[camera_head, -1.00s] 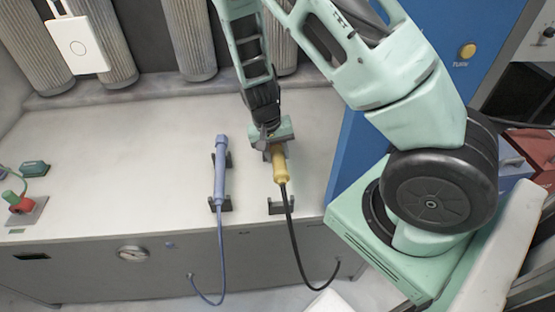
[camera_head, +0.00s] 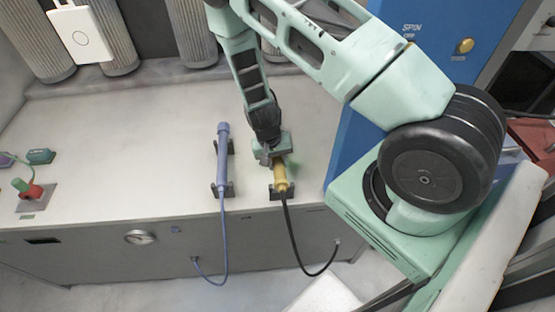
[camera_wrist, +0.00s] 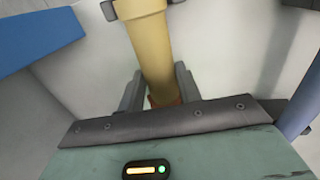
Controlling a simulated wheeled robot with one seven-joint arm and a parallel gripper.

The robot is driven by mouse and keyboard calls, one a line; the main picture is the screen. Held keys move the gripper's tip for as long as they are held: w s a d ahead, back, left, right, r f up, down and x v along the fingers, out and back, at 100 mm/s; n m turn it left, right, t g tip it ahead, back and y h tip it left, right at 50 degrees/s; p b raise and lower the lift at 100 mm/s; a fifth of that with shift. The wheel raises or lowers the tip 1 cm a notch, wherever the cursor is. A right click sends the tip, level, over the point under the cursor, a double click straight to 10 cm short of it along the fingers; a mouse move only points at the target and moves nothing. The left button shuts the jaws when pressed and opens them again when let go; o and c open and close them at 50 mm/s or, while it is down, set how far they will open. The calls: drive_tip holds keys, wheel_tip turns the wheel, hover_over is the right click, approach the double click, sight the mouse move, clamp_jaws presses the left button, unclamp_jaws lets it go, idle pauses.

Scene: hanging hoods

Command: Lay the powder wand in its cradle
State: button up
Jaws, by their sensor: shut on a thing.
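The yellow wand (camera_head: 280,173) is in my gripper (camera_head: 272,158), which is shut on it from above near its rear part. Its front end sits between the dark prongs of the right cradle (camera_head: 271,194) on the bench. In the wrist view the yellow wand (camera_wrist: 148,45) runs up between dark prongs at the top, and my gripper (camera_wrist: 158,88) hides its near end. I cannot tell whether the wand rests fully on the cradle. A black cable (camera_head: 292,235) hangs from its front end down the bench face.
A blue-violet wand (camera_head: 222,155) lies in a similar cradle to the left, with its own cable. A blue panel (camera_head: 352,150) stands close on the right. A red and green fitting (camera_head: 30,190) is at the far left. The bench between is clear.

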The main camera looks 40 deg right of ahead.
drive_tip(key=o, duration=1.1)
drive_tip(key=shift+f, duration=0.15)
drive_tip(key=shift+f+b, duration=0.25)
drive_tip(key=shift+b, duration=0.05)
drive_tip(key=w+a+r+b, duration=0.1)
drive_tip(key=a+r+b, duration=0.1)
drive_tip(key=r, duration=0.7)
drive_tip(key=w+a+r+b, duration=0.1)
drive_tip(key=a+r+b, duration=0.1)
drive_tip(key=r, duration=0.6)
drive_tip(key=s+a+r+n+y, duration=0.1)
drive_tip(key=s+a+r+n, duration=0.35)
drive_tip(key=a, duration=0.25)
drive_tip(key=s+a+r+n+y, duration=0.25)
drive_tip(key=s+a+r, duration=0.2)
drive_tip(key=a, duration=0.35)
drive_tip(key=s+a+r+n+t+h, duration=0.1)
drive_tip(key=s+a+r+n, duration=0.1)
drive_tip(key=s+n, duration=0.3)
drive_tip(key=s+a+r+n, duration=0.2)
drive_tip(key=s, duration=0.4)
drive_tip(key=shift+n, duration=0.3)
wheel_tip(320, 180, down, 4)
drive_tip(key=b, duration=0.5)
drive_tip(key=shift+s+d+f, duration=0.15)
drive_tip(key=shift+f, duration=0.05)
